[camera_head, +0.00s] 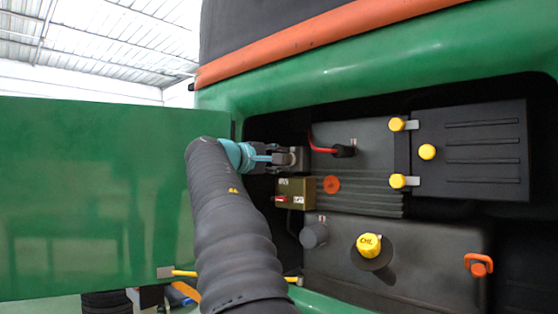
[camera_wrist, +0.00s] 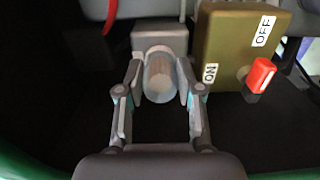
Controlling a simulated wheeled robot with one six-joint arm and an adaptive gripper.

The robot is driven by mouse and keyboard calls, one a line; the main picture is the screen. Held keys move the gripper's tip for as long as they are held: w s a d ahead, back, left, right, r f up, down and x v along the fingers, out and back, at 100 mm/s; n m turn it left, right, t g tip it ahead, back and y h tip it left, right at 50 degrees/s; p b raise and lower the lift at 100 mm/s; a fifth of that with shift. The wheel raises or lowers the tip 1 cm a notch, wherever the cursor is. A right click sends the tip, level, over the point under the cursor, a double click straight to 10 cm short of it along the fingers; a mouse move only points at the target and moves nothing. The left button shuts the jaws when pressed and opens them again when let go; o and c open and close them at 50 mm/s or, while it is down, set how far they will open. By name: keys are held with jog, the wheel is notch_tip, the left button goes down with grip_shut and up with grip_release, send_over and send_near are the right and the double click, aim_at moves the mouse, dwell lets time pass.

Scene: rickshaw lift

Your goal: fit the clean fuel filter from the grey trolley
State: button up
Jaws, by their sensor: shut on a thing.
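The filter's far end meets a grey block (camera_wrist: 150,42), which also shows in the head view (camera_head: 299,158). I cannot tell whether the filter is seated in the block or only touching it. In the head view my gripper (camera_head: 272,160) reaches into the left of the engine bay, and the filter is mostly hidden there. The grey trolley is not in view.
A brass-coloured switch box (camera_head: 296,192) with a red lever (camera_wrist: 261,75) sits close beside the filter. A red cable (camera_head: 322,148) runs above. The green door (camera_head: 100,200) stands open at left. A yellow cap (camera_head: 369,244) and black box (camera_head: 470,150) lie right.

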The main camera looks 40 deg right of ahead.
jog(key=shift+d, duration=0.25)
dwell(0.8)
